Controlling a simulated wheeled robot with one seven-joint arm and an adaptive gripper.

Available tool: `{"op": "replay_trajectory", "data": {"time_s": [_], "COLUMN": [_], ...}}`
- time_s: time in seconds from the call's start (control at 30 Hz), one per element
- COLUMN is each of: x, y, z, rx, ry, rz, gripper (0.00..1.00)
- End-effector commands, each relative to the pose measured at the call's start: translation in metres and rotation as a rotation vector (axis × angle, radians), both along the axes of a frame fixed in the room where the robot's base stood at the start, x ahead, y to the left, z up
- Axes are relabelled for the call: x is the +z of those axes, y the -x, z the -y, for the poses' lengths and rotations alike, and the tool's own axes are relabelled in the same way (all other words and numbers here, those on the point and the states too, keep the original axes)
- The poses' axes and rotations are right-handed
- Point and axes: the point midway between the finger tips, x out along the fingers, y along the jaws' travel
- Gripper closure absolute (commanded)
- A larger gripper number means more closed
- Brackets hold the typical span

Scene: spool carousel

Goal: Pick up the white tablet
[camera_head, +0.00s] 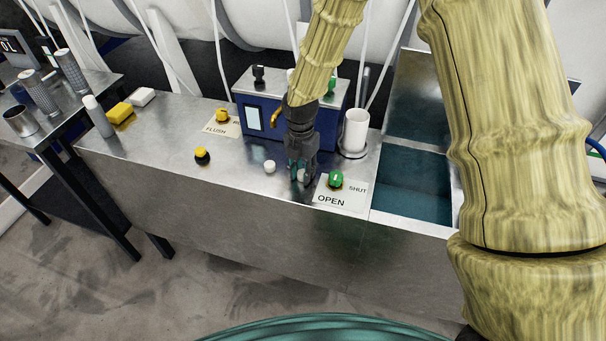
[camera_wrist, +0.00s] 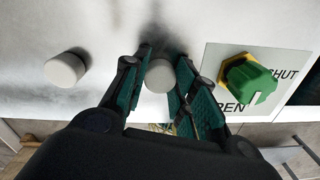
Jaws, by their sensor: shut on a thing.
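Two round white tablets are near my gripper on the metal counter (camera_head: 175,175). One white tablet (camera_wrist: 159,76) is between my gripper's fingers, and it also shows beside the fingertips in the head view (camera_head: 302,176). My gripper (camera_wrist: 160,82) is shut on it, pointing down at the counter near its front edge, in the head view (camera_head: 300,178). I cannot tell whether this tablet still touches the counter. The other white tablet (camera_wrist: 65,70) lies apart to the left, and it also shows in the head view (camera_head: 269,167).
A green knob (camera_head: 336,180) on an OPEN/SHUT plate is close on the right. A white cup (camera_head: 355,131) and a blue box (camera_head: 262,120) stand behind. A sink (camera_head: 410,185) is further right.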

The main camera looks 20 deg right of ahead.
Motion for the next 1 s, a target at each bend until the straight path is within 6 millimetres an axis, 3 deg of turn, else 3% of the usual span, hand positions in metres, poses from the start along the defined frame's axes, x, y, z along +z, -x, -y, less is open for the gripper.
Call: {"op": "replay_trajectory", "data": {"time_s": [0.27, 0.57, 1.0], "x": [0.006, 0.036, 0.042], "y": [-0.001, -0.002, 0.089], "z": [0.0, 0.0, -0.041], "rx": [-0.001, -0.001, 0.002], "ry": [-0.001, -0.002, 0.0], "rz": [0.002, 0.004, 0.0], "gripper": [0.88, 0.88, 0.88]}}
